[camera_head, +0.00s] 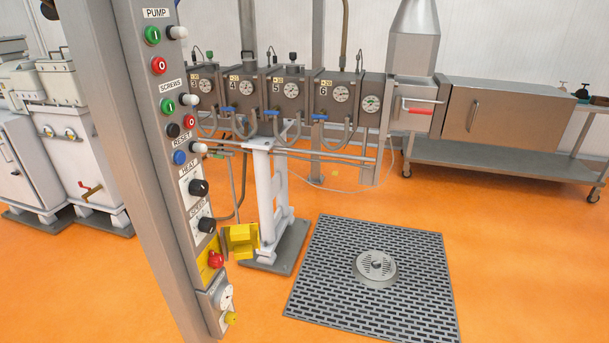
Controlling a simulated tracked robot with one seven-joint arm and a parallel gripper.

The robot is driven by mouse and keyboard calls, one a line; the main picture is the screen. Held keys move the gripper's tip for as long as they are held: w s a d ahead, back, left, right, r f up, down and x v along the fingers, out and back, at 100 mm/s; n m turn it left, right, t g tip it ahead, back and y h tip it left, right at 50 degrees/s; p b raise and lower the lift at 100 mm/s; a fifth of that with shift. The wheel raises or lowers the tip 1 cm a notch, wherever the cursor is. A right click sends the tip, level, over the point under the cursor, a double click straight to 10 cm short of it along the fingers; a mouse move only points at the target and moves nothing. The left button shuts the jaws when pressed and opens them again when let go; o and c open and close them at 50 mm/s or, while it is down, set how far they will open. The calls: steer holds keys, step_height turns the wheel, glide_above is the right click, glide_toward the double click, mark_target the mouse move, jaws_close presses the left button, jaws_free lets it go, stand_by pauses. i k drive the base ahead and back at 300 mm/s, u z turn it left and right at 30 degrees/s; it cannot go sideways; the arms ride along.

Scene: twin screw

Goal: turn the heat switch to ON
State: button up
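The heat switch (199,187) is a round black knob on a pale plate, under the HEAT label (189,167), on the grey control column at the left of the head view. Its pointer is too small to read, so I cannot tell which position it is in. My gripper does not show in this view, and nothing touches the switch.
Above the switch are a blue RESET button (179,157), with green and red buttons higher up. Below are another black knob (206,225), a yellow block (240,240) and a red button (216,259). The extruder (290,92) stands behind. Orange floor around the drain grate (330,270) is open.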

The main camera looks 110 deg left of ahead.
mark_target(197, 188)
steer(key=z, duration=0.25)
steer(key=i, duration=0.1)
steer(key=u, duration=2.4)
steer(key=i, duration=0.15)
steer(key=u, duration=2.4)
steer(key=i, duration=1.05)
steer(key=z, duration=0.3)
steer(key=k, duration=0.55)
steer(key=z, duration=0.05)
